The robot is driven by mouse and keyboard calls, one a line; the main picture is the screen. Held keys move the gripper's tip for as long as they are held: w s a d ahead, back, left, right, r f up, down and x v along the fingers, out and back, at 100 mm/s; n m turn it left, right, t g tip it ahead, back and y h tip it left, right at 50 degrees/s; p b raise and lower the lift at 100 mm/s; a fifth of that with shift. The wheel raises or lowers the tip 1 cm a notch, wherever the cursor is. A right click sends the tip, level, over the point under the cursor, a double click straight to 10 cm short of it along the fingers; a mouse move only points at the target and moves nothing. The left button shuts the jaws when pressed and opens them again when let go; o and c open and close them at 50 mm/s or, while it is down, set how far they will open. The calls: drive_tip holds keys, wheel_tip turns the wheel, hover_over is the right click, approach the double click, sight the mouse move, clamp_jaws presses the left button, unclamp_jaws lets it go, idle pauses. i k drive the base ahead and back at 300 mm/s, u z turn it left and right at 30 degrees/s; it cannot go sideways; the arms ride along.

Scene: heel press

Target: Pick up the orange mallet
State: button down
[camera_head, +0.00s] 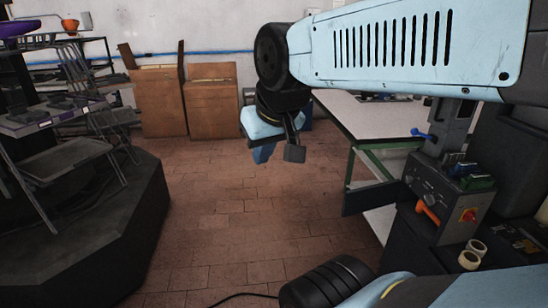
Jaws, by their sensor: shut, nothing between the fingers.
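A small orange object (428,211), which looks like the mallet, is at the grey control box on the right. Its shape is only partly clear at this size, and I cannot tell whether it lies on a ledge or leans on the box. My gripper (279,154) hangs from my light-blue arm near the middle of the camera_head view, above the open tiled floor. It is shut and empty, well to the left of the orange object and apart from it.
The control box (462,205) has a red knob. Tape rolls (470,256) sit below it. A white-topped bench (372,121) stands behind. A dark rack (75,215) holding shoe-like items is at left. Wooden cabinets (212,107) stand at the back. The middle floor is clear.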

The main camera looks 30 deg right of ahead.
sight(421, 208)
drive_tip(key=u, duration=0.2)
drive_tip(key=i, duration=2.35)
drive_tip(key=z, duration=1.7)
drive_tip(key=i, duration=0.2)
drive_tip(key=z, duration=2)
drive_tip(key=i, duration=0.25)
drive_tip(key=z, duration=0.2)
